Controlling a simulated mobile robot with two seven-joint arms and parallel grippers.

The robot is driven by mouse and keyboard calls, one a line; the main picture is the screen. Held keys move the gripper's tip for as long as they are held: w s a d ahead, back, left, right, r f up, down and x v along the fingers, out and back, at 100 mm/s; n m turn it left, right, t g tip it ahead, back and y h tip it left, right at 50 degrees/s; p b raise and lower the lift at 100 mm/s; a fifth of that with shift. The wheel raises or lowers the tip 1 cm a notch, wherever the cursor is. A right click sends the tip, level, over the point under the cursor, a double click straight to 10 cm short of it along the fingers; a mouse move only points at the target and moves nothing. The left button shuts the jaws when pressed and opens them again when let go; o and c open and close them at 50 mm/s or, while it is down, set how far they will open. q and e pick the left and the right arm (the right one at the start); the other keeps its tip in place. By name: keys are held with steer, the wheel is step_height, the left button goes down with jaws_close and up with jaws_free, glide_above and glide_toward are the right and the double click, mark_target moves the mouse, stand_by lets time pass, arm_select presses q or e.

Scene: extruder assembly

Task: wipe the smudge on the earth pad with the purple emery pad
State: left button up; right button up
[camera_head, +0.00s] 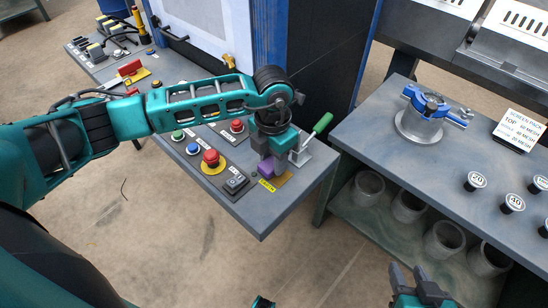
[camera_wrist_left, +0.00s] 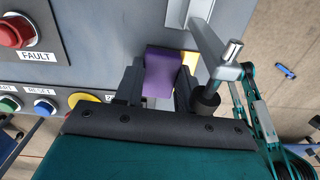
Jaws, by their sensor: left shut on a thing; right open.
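The purple emery pad (camera_head: 266,168) is between the fingers of my left gripper (camera_head: 268,160), which is shut on it, low over the front end of the grey control bench. The pad (camera_wrist_left: 162,72) also shows between the two dark fingers in the left wrist view. The earth pad (camera_head: 283,177) is a yellow-brown plate with a yellow EARTH label at its front. The purple pad covers part of it; I cannot tell whether they touch. No smudge can be made out. My right gripper (camera_head: 420,284) is open and empty at the bottom right, over the floor.
A clamp with a green handle (camera_head: 318,128) stands right beside my left gripper. A red emergency button (camera_head: 211,158) and a black switch (camera_head: 236,183) are to its left. The right bench holds a blue clamp (camera_head: 434,105) and several black knobbed weights.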

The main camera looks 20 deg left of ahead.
arm_select(q)
step_height(320, 180, up, 5)
steer(key=p, duration=0.3)
steer(key=shift+r+p, duration=0.1)
steer(key=shift+p, duration=0.25)
steer(key=shift+r+p, duration=0.35)
steer(key=shift+r, duration=0.05)
step_height(320, 180, up, 3)
steer(key=shift+f+p, duration=0.1)
steer(key=shift+p, duration=0.85)
